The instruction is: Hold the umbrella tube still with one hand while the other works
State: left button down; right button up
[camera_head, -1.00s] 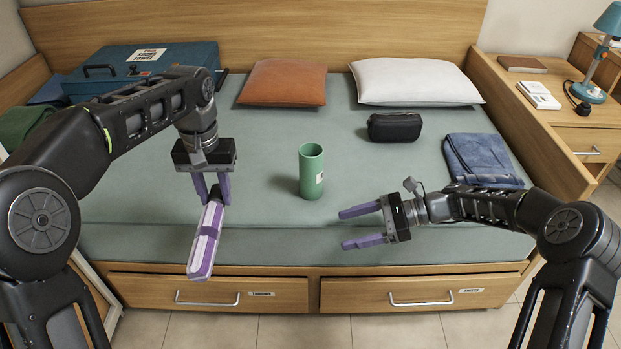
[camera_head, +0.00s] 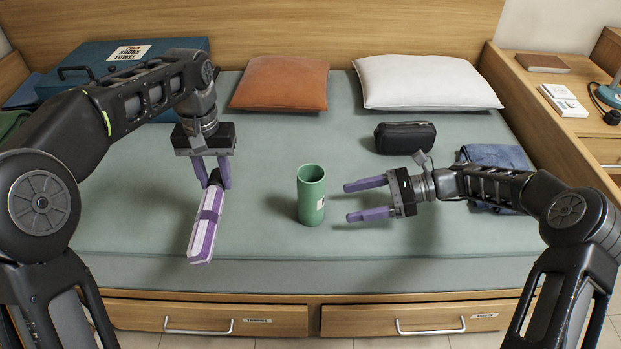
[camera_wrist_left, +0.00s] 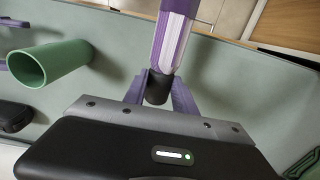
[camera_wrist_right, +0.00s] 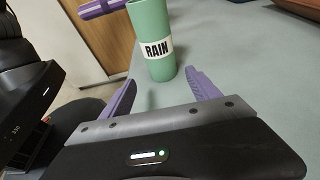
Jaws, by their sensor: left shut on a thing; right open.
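The green umbrella tube (camera_head: 311,200) stands upright and open-topped on the bed, with a white label reading RAIN in the right wrist view (camera_wrist_right: 156,50). My left gripper (camera_head: 213,178) is shut on the dark handle end of a folded purple and white umbrella (camera_head: 206,226), left of the tube. The umbrella also shows in the left wrist view (camera_wrist_left: 172,42). My right gripper (camera_head: 368,200) is open to the right of the tube, its fingers pointing at it, apart from it. The tube also shows in the left wrist view (camera_wrist_left: 55,62).
A black pouch (camera_head: 405,137) and folded blue jeans (camera_head: 497,158) lie behind and right of my right gripper. An orange pillow (camera_head: 281,83), a white pillow (camera_head: 425,82) and a blue case (camera_head: 75,75) are at the back. The mattress (camera_head: 270,150) around the tube is clear.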

aim_at(316, 208)
pick_arm(q)
jog(key=shift+w, duration=0.25)
pick_arm(e)
jog(key=shift+w, duration=0.25)
pick_arm(q)
jog(key=shift+s+r, duration=0.1)
jog(key=shift+r, duration=0.05)
pick_arm(e)
jog(key=shift+s+r, duration=0.1)
jog(key=shift+a, duration=0.1)
